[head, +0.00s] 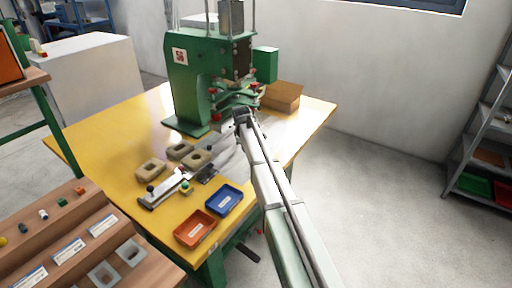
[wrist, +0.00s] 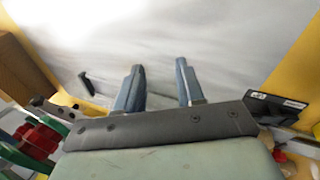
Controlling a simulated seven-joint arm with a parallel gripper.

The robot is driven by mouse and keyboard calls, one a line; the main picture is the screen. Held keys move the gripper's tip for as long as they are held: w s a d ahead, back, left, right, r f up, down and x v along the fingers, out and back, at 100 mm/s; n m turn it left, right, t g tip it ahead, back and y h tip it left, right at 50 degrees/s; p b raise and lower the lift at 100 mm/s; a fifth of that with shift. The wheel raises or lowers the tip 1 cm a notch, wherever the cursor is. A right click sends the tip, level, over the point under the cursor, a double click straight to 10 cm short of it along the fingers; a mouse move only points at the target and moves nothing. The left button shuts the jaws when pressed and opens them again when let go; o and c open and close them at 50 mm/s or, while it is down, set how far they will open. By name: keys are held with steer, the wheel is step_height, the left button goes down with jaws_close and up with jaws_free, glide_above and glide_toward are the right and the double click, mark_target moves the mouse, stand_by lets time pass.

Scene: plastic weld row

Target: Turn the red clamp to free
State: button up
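Several red clamp knobs sit on the green welding machine (head: 188,80) in the head view. One red knob (head: 214,91) is on its left, one (head: 254,87) on its right, and another (head: 216,117) lower down. My gripper (head: 241,112) is close below and in front of the machine's head, its fingers too small to make out there. In the wrist view my gripper (wrist: 158,66) has two blue-grey fingers apart with nothing between them. A red knobbed part (wrist: 42,138) lies at the lower left, beside the gripper and not between the fingers. Which knob it is, I cannot tell.
The yellow table (head: 120,130) carries tan blocks (head: 150,170), a silver fixture (head: 165,188), an orange tray (head: 195,228) and a blue tray (head: 224,200). A cardboard box (head: 283,96) stands right of the machine. A brown stepped rack (head: 70,240) is at the lower left.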

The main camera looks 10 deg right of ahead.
steer(key=shift+s+d+f+m+t, duration=0.1)
steer(key=shift+d+f+m, duration=0.1)
steer(key=shift+d, duration=0.4)
steer(key=shift+s+d+f+m+t, duration=0.1)
steer(key=shift+d+f+m, duration=0.1)
steer(key=shift+d, duration=0.45)
steer(key=shift+d+f+m+t, duration=0.1)
steer(key=shift+d+f, duration=0.1)
steer(key=shift+d, duration=0.4)
steer(key=shift+d, duration=0.15)
